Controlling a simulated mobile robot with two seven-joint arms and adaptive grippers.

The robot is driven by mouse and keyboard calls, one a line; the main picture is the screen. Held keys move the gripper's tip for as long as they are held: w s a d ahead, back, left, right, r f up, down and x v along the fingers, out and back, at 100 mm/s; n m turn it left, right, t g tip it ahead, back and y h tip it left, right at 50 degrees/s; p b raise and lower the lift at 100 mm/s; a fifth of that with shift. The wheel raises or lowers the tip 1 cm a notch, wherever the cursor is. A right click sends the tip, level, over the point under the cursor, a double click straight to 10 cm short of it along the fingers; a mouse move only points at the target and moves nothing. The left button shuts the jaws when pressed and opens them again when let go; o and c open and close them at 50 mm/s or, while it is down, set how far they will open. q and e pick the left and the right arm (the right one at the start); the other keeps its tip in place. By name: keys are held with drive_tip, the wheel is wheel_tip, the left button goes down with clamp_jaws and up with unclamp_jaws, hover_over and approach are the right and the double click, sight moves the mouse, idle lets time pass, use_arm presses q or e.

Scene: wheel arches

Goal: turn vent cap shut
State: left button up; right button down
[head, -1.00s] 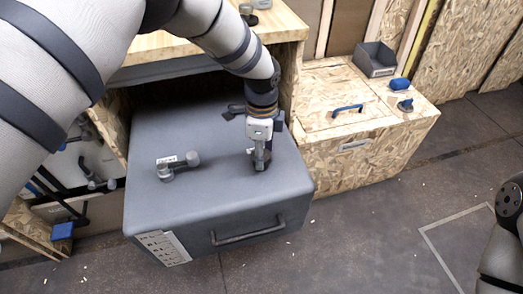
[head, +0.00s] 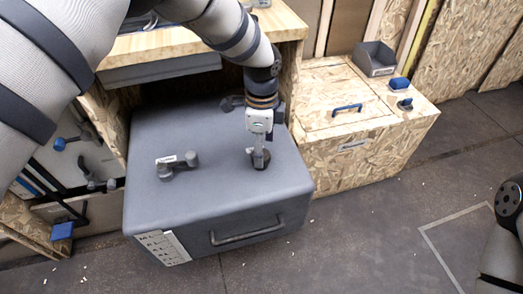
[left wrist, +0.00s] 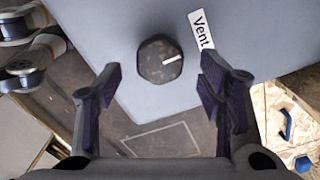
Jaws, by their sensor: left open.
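The vent cap (left wrist: 160,60) is a dark, round, many-sided knob on the grey box (head: 220,205). A white line on it points right and slightly up toward a white "Vent" label (left wrist: 201,30) in the left wrist view. My left gripper (left wrist: 160,80) is open, with a finger to each side of the cap and visible gaps, not touching it in this view. In the head view the left gripper (head: 260,155) points down over the cap (head: 262,164), which it partly hides. My right gripper is out of view.
A grey pipe fitting (head: 177,165) stands on the box top to the left. The box has a front handle (head: 247,231). A wooden chest (head: 345,155) with a blue handle and a grey bin (head: 374,58) stands to the right. Open floor lies in front.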

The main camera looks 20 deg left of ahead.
use_arm(q)
wheel_tip(320, 180, up, 10)
drive_tip(key=shift+f, duration=0.15)
idle(0.3)
